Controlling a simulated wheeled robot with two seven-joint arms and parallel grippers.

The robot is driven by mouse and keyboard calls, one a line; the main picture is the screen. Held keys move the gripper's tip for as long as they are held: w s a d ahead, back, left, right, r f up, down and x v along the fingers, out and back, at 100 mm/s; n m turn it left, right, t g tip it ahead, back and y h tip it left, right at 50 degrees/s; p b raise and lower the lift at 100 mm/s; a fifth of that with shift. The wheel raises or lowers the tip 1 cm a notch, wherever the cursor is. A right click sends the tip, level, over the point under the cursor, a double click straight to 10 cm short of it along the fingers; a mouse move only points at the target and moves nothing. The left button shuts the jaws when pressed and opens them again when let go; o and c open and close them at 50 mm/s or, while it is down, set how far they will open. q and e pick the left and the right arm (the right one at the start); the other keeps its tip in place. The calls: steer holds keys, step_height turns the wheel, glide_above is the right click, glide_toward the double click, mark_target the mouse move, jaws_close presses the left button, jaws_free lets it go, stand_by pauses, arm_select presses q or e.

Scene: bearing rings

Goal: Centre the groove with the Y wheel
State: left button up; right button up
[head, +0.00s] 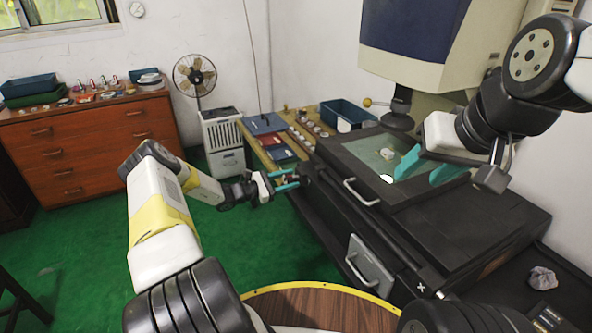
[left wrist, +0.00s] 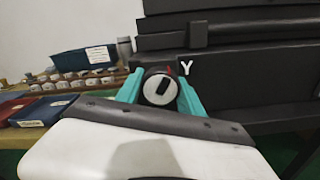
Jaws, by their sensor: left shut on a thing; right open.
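The Y wheel (left wrist: 160,88) is a round dark knob with a pale face, a black slot and a red mark above it. A white letter Y is on the dark machine body to its right. My left gripper (left wrist: 158,98) has its teal fingers on both sides of the wheel, shut on it. In the head view my left gripper (head: 290,182) is at the machine's left side. My right gripper (head: 418,175) is open and empty above the glass stage (head: 366,148). A small pale part (head: 386,153) sits on the glass. I cannot make out its groove.
The measuring machine's pale and blue head (head: 415,45) hangs above the stage. A wooden bench (head: 262,155) with trays, books and small rings stands behind my left gripper. A cabinet (head: 90,135) and a fan (head: 195,76) are at the left. Green floor is open between.

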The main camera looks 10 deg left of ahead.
arm_select(q)
steer(key=shift+m, duration=0.5)
steer(key=o, duration=1.4)
steer(key=shift+a, duration=0.15)
steer(key=v, duration=0.7)
steer(key=shift+s+a, duration=0.25)
